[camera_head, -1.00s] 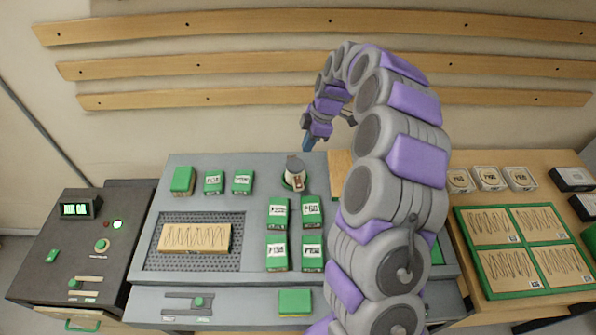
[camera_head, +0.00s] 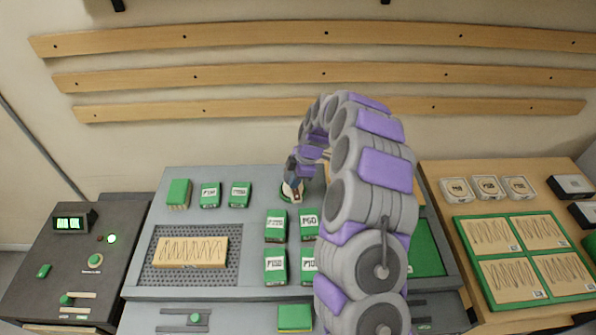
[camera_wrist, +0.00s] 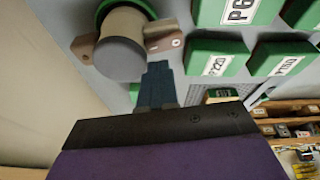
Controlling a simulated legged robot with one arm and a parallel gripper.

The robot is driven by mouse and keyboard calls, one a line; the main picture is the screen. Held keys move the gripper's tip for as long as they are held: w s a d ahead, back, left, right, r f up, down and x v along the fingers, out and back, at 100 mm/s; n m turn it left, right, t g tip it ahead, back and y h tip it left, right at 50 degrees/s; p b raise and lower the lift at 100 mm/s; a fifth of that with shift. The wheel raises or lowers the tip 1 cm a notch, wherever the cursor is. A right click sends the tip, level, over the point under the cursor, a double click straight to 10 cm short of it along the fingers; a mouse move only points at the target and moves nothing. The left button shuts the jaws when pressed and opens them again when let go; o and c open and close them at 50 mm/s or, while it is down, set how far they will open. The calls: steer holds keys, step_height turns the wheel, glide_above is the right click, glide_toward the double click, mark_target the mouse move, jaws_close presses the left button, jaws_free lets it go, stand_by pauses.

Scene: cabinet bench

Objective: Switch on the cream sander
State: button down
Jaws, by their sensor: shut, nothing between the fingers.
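The cream sander (camera_head: 291,193) stands on a green round base on the grey bench top, partly hidden by my gripper in the head view. In the wrist view the sander (camera_wrist: 125,22) shows a cream body, a grey round end and a brown piece on each side. The right brown piece (camera_wrist: 165,43) carries a small pale round mark and a reddish mark. My gripper (camera_wrist: 158,68) is shut and empty, its dark blue fingertips just below that piece. I cannot tell if they touch it. In the head view my gripper (camera_head: 292,178) is right over the sander.
Green labelled blocks (camera_head: 276,225) stand in front of the sander, with more to its left (camera_head: 210,195). A wooden block (camera_head: 190,251) lies on a perforated plate. A dark control box (camera_head: 75,260) with a lit display stands at left.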

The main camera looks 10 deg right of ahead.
mark_target(296, 194)
steer(key=shift+w+f, duration=0.15)
steer(key=shift+f, duration=0.75)
steer(key=shift+w+d+f+g+b, duration=0.1)
steer(key=shift+w+f+g+b, duration=0.1)
steer(key=shift+f+g+b, duration=0.25)
steer(key=shift+r, duration=0.1)
steer(key=shift+s, duration=0.15)
steer(key=shift+s+r, duration=0.2)
steer(key=shift+s, duration=0.5)
